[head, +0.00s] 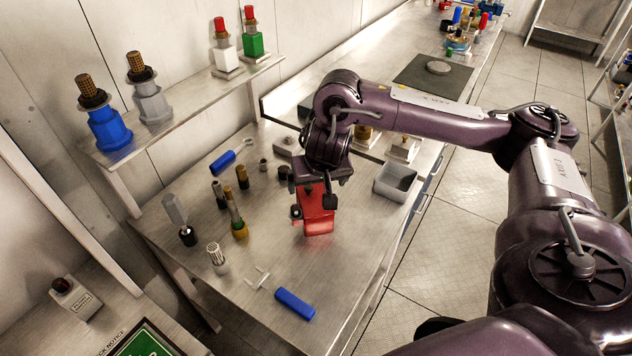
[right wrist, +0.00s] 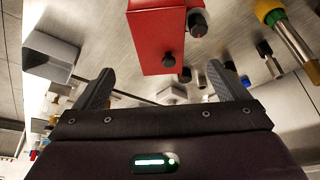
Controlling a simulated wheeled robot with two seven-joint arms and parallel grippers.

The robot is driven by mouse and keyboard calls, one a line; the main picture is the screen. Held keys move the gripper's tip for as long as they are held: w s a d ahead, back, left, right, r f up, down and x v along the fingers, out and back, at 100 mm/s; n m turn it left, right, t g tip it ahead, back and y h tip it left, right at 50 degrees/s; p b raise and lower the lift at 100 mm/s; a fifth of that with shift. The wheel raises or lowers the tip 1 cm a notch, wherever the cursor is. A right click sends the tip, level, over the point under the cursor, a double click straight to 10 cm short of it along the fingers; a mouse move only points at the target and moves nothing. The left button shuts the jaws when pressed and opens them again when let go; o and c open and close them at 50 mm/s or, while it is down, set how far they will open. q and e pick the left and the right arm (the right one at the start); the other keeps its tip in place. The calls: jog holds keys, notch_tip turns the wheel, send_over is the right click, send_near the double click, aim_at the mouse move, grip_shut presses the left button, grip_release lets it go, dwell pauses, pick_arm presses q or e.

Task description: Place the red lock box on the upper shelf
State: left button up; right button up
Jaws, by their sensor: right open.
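The red lock box (head: 318,221) stands on the lower metal bench in the head view, partly hidden by my right gripper. In the right wrist view the red box (right wrist: 160,38) shows a dark round knob and lies just beyond the fingers. My right gripper (head: 314,204) is open above and beside the box. Its two fingers (right wrist: 162,82) stand apart in the right wrist view, with no visible grip on the box. The upper shelf (head: 190,107) runs along the wall at the back left. My left gripper is not in view.
The upper shelf holds a blue fitting (head: 108,127), a grey fitting (head: 150,100), a white bottle (head: 224,52) and a green bottle (head: 252,40), with bare space in the middle. On the bench are a grey bin (head: 396,183), a blue block (head: 295,304) and several small tools.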

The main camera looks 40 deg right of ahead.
aim_at(314, 197)
jog(key=b+x, duration=0.7)
jog(key=x, duration=0.3)
jog(key=shift+s, duration=0.1)
jog(key=shift+x, duration=0.9)
jog(key=shift+w+d+f, duration=0.1)
jog(key=shift+w+f, duration=0.05)
jog(key=shift+w, duration=0.15)
jog(key=shift+s, duration=0.1)
jog(key=shift+c, duration=0.4)
